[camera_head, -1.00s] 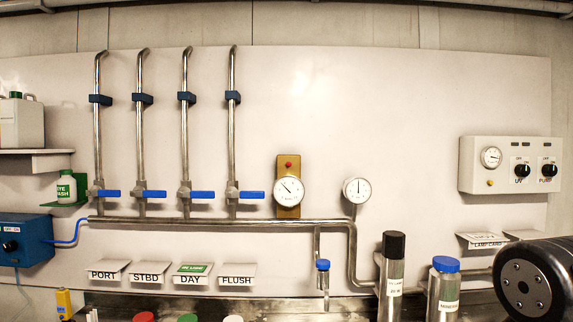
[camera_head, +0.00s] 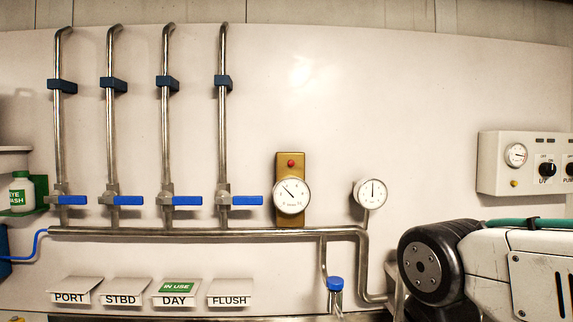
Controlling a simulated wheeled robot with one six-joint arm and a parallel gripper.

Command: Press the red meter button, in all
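The red meter button (camera_head: 291,163) is a small red dot at the top of a brass-coloured plate (camera_head: 283,235) on the white wall panel. A round white meter dial (camera_head: 291,195) sits below the button on the same plate. Nothing touches the button. Part of my arm shows at the lower right, well to the right of and below the meter. My gripper is not in view.
A second gauge (camera_head: 370,193) is on the pipe to the right of the meter. Several blue-handled valves (camera_head: 187,200) line the pipe at left. A blue-capped sample tap (camera_head: 335,284) hangs below. A control box (camera_head: 500,165) is at right. The panel around the meter is clear.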

